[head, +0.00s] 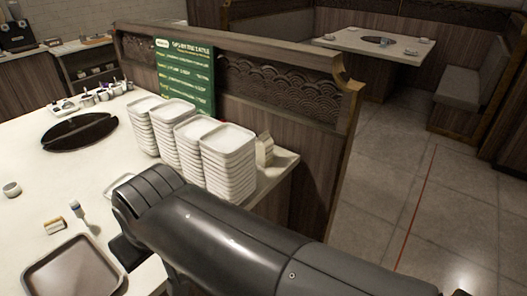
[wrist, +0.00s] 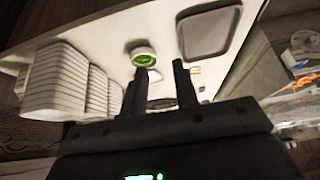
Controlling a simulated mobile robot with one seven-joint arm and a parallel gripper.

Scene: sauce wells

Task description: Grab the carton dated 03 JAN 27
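A small pale carton (head: 264,149) stands at the table's right corner in the head view, just right of the stacked white trays. Its lower part is partly hidden and no date is readable on it. My gripper (wrist: 160,78) shows in the wrist view with its two dark fingers apart and nothing gripped between them. It is over the table, apart from the carton. In the head view my arm hides most of the gripper.
Several stacks of white trays (head: 213,163) stand beside the carton, before a wooden partition (head: 237,88) with a green menu board (head: 186,82). An empty brown tray (head: 74,272) lies at the near left. A white cup with green inside (wrist: 143,56) shows in the wrist view.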

